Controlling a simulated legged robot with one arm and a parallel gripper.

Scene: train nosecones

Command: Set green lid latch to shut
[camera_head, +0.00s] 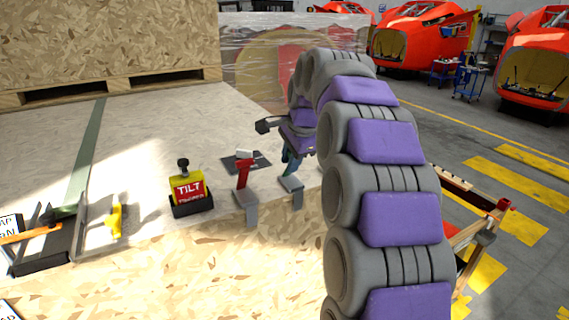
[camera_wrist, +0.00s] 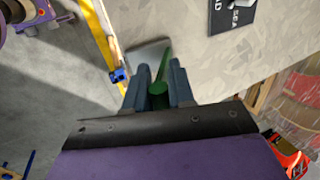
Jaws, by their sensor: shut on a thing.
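My gripper (camera_wrist: 158,92) shows in the wrist view with its two dark blue-grey fingers on either side of a green lid latch (camera_wrist: 158,88), shut on it. In the head view my gripper (camera_head: 291,165) is above a grey bracket (camera_head: 290,187) on the crate's edge, right of a red latch (camera_head: 243,175). My arm and gripper hide most of the green latch there, so its angle is hard to tell.
A yellow TILT device (camera_head: 190,192) stands left of the red latch. A yellow latch (camera_head: 116,220) and an orange-handled part (camera_head: 30,234) lie farther left. The pale crate top (camera_head: 140,135) is mostly clear behind them. A wooden frame (camera_head: 470,215) stands to the right.

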